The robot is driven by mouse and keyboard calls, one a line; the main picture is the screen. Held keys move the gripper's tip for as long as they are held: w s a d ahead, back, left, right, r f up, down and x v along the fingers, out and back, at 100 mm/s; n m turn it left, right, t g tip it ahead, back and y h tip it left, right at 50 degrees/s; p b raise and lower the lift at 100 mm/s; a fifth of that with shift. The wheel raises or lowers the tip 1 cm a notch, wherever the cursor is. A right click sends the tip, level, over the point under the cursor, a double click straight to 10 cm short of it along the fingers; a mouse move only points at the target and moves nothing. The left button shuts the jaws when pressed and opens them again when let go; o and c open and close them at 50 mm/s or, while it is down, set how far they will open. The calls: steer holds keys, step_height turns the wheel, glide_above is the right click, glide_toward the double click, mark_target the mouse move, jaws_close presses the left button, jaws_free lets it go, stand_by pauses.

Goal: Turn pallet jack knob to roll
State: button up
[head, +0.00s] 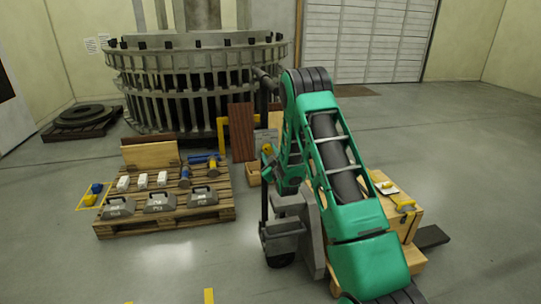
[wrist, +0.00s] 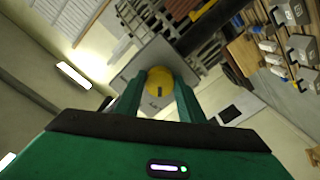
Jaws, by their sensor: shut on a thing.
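The yellow knob (wrist: 159,76) is in the wrist view, round, with a dark pointer mark at its lower edge. It sits in front of a light grey plate (wrist: 186,62). My gripper (wrist: 160,88) has its two green fingers on either side of the knob, shut on it. In the head view, the pallet jack (head: 283,238) stands upright just left of my green arm, with a dark post and a grey body. A small grey panel (head: 265,136) shows near its upper part. My arm covers much of the jack there, and I cannot make out the knob or any setting labels.
A wooden pallet (head: 165,222) with grey weights, white boxes and hammers lies left of the jack. A large ring structure (head: 200,85) stands behind. A wooden crate (head: 405,218) is partly behind my arm on the right. The floor at far right is clear.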

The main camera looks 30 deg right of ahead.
steer(key=m, duration=0.4)
steer(key=shift+r+m, duration=0.15)
steer(key=shift+m, duration=2.45)
steer(key=shift+r, duration=0.1)
steer(key=o, duration=1)
steer(key=shift+r, duration=0.1)
steer(key=shift+o, duration=0.2)
steer(key=shift+s+a+f, duration=0.1)
steer(key=shift+f, duration=0.1)
